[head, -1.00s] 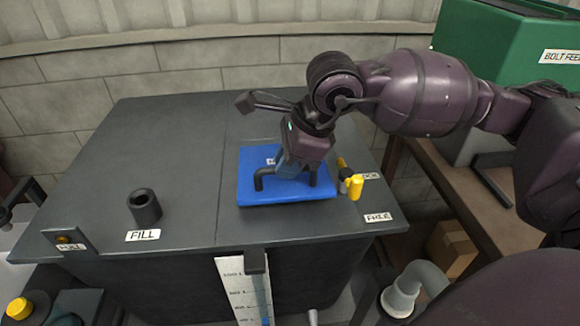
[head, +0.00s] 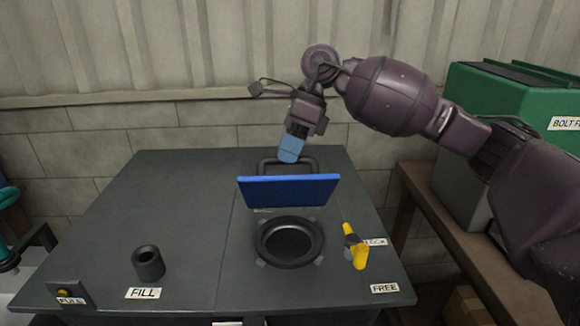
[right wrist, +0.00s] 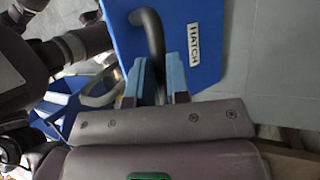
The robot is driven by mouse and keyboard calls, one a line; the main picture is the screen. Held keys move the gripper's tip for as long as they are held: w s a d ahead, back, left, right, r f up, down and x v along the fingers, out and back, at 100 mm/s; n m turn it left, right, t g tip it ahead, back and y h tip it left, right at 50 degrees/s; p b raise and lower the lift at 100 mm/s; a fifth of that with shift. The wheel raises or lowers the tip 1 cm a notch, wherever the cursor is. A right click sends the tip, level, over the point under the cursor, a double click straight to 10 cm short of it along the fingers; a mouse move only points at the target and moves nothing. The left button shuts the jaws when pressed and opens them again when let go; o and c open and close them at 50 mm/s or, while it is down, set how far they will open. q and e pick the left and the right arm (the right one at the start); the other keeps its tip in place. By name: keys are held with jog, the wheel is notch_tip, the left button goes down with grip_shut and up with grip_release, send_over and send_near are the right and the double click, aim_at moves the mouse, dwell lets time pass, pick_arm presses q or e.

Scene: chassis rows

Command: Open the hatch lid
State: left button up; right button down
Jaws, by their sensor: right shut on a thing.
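The blue hatch lid (head: 288,191) is raised and tilted up steeply at the back of a round dark opening (head: 289,242). Its black handle (head: 312,164) shows above the lid on the far side. My right gripper (head: 290,153) has its light blue fingers at the handle. In the right wrist view, the fingers (right wrist: 160,80) are shut on the handle (right wrist: 150,40), with the lid (right wrist: 185,65) and its HATCH label behind. The yellow latch lever (head: 355,247) stands right of the opening, between the LOCK and FREE labels. My left gripper is not in view.
The dark tank top (head: 195,200) carries a FILL pipe (head: 148,263) at left. A green bolt feeder (head: 510,115) stands on a wooden bench at right. A wall is close behind the tank.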

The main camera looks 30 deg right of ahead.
pick_arm(q)
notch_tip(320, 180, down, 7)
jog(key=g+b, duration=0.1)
jog(key=b, duration=0.5)
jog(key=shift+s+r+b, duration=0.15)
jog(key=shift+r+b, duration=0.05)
jog(key=shift+b, duration=0.2)
pick_arm(e)
jog(key=w+d+f+g+y, duration=0.1)
jog(key=w+d+f+g, duration=0.1)
jog(key=w, duration=0.4)
jog(key=w+d+f+m+g+y, duration=0.1)
jog(key=w+d+f+g, duration=0.1)
jog(key=w+d, duration=0.2)
jog(key=shift+w+f, duration=0.4)
jog(key=shift+w, duration=0.85)
jog(key=c, duration=1.1)
grip_release()
jog(key=shift+w+r, duration=0.1)
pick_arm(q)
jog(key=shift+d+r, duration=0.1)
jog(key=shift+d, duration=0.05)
pick_arm(e)
jog(key=shift+r, duration=0.4)
jog(key=shift+d, duration=0.1)
